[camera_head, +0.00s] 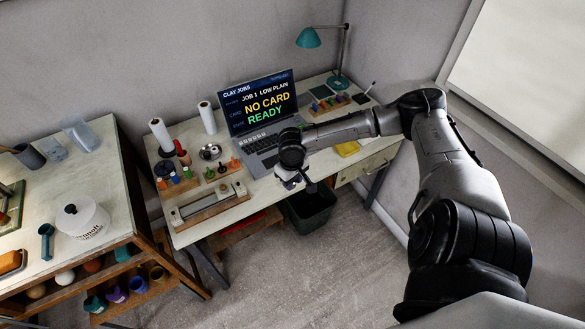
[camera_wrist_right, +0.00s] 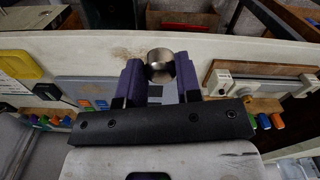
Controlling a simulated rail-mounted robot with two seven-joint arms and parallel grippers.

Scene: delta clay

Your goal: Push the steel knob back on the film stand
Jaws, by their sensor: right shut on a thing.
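My right gripper (camera_head: 290,182) hangs near the front edge of the desk, in front of the laptop. In the right wrist view its purple fingers (camera_wrist_right: 155,80) are shut on a round steel knob (camera_wrist_right: 160,64). The knob is apart from the wooden-based stand with a pale metal bar, which looks like the film stand (camera_head: 208,207). That stand lies on the desk to the left of the gripper, and it also shows at the right of the wrist view (camera_wrist_right: 260,78). Where the knob fits on it cannot be made out. My left gripper is not in view.
The laptop (camera_head: 262,118), reading "NO CARD READY", is behind the gripper. White rolls (camera_head: 207,117), a steel bowl (camera_head: 210,152) and racks of coloured pieces stand nearby. A yellow item (camera_head: 347,148) lies to the right. A dark bin (camera_head: 311,207) stands below the desk edge.

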